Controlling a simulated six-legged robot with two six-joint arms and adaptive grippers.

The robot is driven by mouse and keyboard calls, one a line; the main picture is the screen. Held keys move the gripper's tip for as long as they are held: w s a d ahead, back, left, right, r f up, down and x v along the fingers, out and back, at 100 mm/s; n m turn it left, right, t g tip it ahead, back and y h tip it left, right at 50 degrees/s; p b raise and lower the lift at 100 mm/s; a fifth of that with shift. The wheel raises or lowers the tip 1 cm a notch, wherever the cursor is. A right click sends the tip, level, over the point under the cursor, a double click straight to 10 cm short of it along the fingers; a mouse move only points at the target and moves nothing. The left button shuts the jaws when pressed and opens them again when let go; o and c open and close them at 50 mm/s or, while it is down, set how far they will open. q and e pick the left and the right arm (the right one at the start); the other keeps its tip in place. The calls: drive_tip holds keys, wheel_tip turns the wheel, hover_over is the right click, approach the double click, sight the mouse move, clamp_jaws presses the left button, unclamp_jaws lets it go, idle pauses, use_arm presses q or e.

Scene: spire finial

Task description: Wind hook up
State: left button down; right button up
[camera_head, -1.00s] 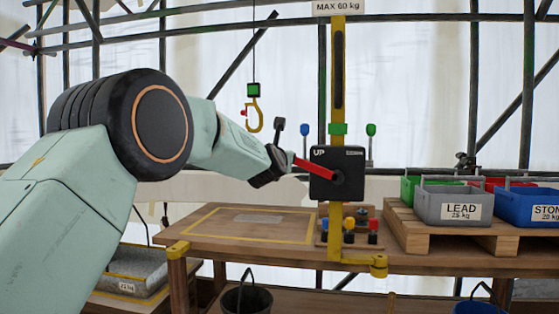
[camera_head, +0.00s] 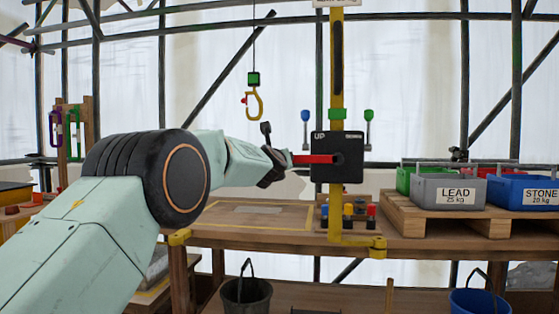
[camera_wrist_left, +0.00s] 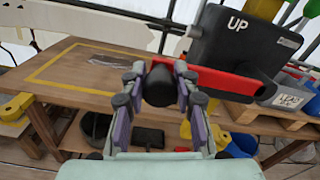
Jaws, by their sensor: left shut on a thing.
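The yellow hook (camera_head: 255,105) hangs on a thin cable below a small green block (camera_head: 254,79), left of the yellow post (camera_head: 337,215). A black winch box (camera_head: 325,173) marked UP is fixed to the post. Its red crank arm (camera_head: 312,159) points left, about level. My left gripper (camera_head: 277,166) is at the crank's outer end. In the left wrist view, my left gripper (camera_wrist_left: 160,85) is shut on the black crank handle (camera_wrist_left: 160,88), which sits between its fingers. The red crank arm (camera_wrist_left: 225,82) runs right from there to the box. My right gripper is out of view.
A wooden bench (camera_head: 290,236) with a yellow-outlined area stands below the hook. Grey LEAD (camera_head: 452,205) and blue STONE (camera_head: 528,205) bins sit on a pallet at right. Several coloured knobs are at the post's foot. Buckets stand below. Scaffold poles cross behind.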

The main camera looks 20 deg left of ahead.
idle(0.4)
use_arm(q)
drive_tip(key=c, duration=1)
unclamp_jaws()
drive_tip(key=shift+s, duration=0.15)
drive_tip(key=v, duration=1.1)
drive_tip(key=shift+s+d, duration=0.15)
drive_tip(key=shift+s, duration=0.25)
